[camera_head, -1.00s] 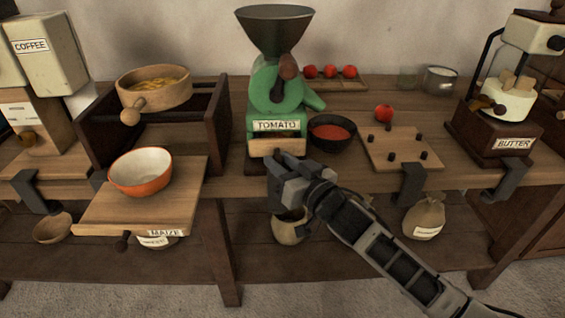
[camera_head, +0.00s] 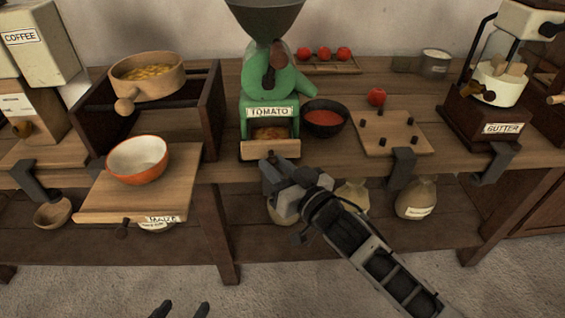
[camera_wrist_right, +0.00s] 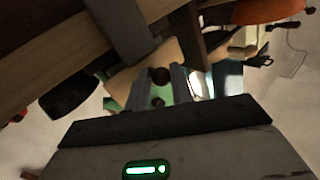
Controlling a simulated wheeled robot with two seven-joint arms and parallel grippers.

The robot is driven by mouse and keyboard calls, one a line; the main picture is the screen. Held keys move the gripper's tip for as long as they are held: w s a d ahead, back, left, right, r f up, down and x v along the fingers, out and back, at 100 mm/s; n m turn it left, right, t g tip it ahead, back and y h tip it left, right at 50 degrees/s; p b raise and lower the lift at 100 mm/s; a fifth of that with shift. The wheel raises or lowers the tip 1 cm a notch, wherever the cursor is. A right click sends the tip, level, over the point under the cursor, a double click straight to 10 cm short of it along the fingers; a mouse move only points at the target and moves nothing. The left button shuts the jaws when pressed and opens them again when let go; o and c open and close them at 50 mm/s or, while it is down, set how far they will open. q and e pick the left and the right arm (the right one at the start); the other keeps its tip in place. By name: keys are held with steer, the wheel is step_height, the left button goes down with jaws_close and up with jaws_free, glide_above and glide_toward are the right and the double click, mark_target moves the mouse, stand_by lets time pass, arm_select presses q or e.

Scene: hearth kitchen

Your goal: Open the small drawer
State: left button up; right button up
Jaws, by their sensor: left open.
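The small drawer (camera_head: 270,150) is under the green tomato mill (camera_head: 268,92) and stands partly pulled out. Its pale wooden front is clear of the mill body, and reddish-brown contents show behind it. My right gripper (camera_head: 268,166) is at the drawer front. My left gripper (camera_head: 182,309) is open and empty at the bottom edge, low in front of the bench.
A maize board (camera_head: 115,205) with an orange bowl (camera_head: 138,160) juts out at left. A bowl of red sauce (camera_head: 324,118) and a pegged board (camera_head: 392,135) lie right of the mill. Sacks (camera_head: 416,198) stand on the lower shelf. The floor in front is free.

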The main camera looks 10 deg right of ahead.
steer(key=shift+o, duration=0.4)
steer(key=shift+a, duration=0.15)
steer(key=shift+s, duration=0.15)
arm_select(q)
steer(key=shift+s, duration=0.1)
arm_select(e)
steer(key=v, duration=1.5)
steer(key=shift+s+d, duration=0.25)
steer(key=shift+s, duration=0.1)
arm_select(q)
steer(key=r+p, duration=0.1)
steer(key=p, duration=0.1)
steer(key=shift+a+p, duration=0.25)
steer(key=shift+p, duration=0.15)
arm_select(e)
steer(key=s+f+m+g+h, duration=0.1)
steer(key=s+f+g+h, duration=0.3)
steer(key=f, duration=0.8)
steer(key=shift+s+a+g+h, duration=0.35)
steer(key=shift+s+g, duration=0.35)
steer(key=shift+s, duration=0.55)
steer(key=shift+d+r, duration=0.1)
